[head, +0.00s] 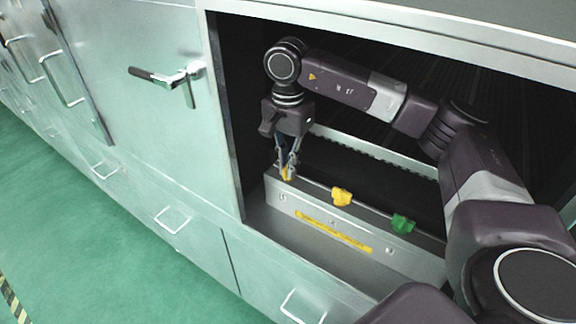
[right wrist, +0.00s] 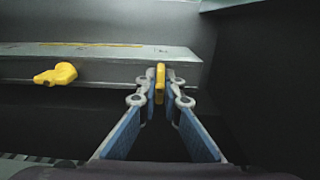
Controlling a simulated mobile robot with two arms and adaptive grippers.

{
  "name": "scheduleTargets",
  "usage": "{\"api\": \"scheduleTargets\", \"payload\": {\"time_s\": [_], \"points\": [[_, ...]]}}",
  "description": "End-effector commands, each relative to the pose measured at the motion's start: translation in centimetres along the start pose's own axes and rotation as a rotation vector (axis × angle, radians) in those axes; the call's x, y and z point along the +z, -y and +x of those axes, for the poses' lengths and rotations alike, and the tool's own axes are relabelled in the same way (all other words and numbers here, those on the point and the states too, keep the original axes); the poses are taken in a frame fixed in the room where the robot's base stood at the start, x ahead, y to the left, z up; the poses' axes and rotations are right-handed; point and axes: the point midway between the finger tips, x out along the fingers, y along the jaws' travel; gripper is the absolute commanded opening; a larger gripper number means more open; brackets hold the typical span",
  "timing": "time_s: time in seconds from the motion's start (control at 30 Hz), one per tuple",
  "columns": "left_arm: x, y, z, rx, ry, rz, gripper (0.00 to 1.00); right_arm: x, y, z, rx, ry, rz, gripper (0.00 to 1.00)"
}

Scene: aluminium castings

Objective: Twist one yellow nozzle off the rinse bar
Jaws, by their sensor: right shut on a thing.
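The rinse bar (head: 316,188) runs along the top of a metal box inside the open cabinet. A yellow nozzle (head: 286,174) sits at its left end, and my right gripper (head: 287,165) is shut on it from above. In the right wrist view the same nozzle (right wrist: 160,83) stands between the fingertips of the gripper (right wrist: 160,88). I cannot tell whether it is still attached to the bar. A second yellow nozzle (head: 341,196) is on the bar's middle and also shows in the right wrist view (right wrist: 57,74). My left gripper is not in view.
A green nozzle (head: 403,223) is farther right on the bar. The metal box (head: 289,204) has a yellow strip (head: 333,231) on its front. A toothed rail (head: 375,157) runs behind the bar.

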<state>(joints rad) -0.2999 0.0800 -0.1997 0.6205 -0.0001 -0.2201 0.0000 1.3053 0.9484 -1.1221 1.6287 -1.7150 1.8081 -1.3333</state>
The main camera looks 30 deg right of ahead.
Motion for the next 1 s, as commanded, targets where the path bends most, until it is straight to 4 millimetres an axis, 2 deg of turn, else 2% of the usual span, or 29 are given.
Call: {"api": "scheduleTargets", "payload": {"time_s": [0.6,1.0], "points": [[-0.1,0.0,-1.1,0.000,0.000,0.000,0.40,0.0,0.0,-1.7,-0.001,0.000,0.000,0.00],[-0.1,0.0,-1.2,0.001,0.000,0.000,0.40,0.0,0.0,-1.9,0.000,0.000,0.000,0.00]]}}
